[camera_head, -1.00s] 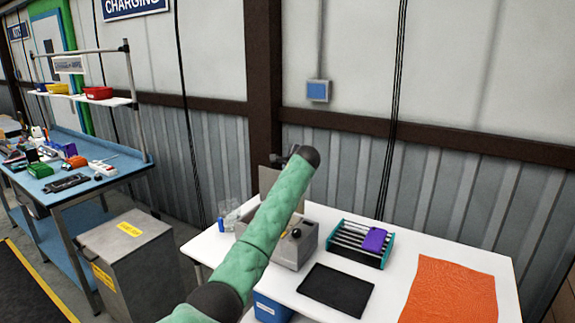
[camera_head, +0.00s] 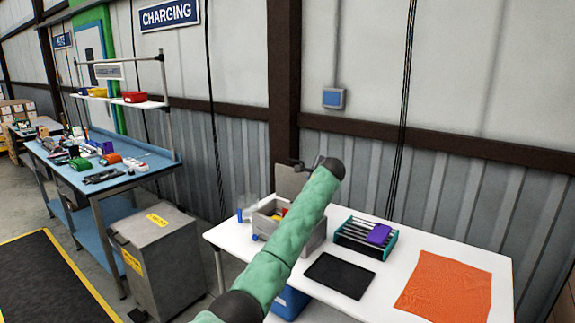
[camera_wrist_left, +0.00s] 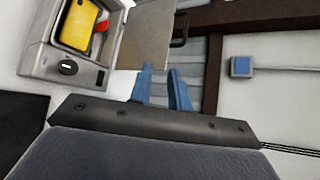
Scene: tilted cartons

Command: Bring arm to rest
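My left arm (camera_head: 285,240), in a green sleeve, reaches up across the head view, and its gripper is hidden there. In the left wrist view my left gripper (camera_wrist_left: 160,72) shows two blue fingers with a gap between them; it is open and nothing shows between them. Beyond it is a grey box (camera_wrist_left: 45,63) with its lid (camera_wrist_left: 147,37) up, holding a yellow thing (camera_wrist_left: 77,25) and a red-and-white one. The box (camera_head: 312,240) is partly behind my arm in the head view. My right gripper is not in view.
The white table (camera_head: 405,236) bears a black tray (camera_head: 340,276), a rack (camera_head: 362,245) with a purple block (camera_head: 379,234), and an orange cloth (camera_head: 443,287). A grey bin (camera_head: 165,262) and a cluttered blue workbench (camera_head: 110,183) stand left.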

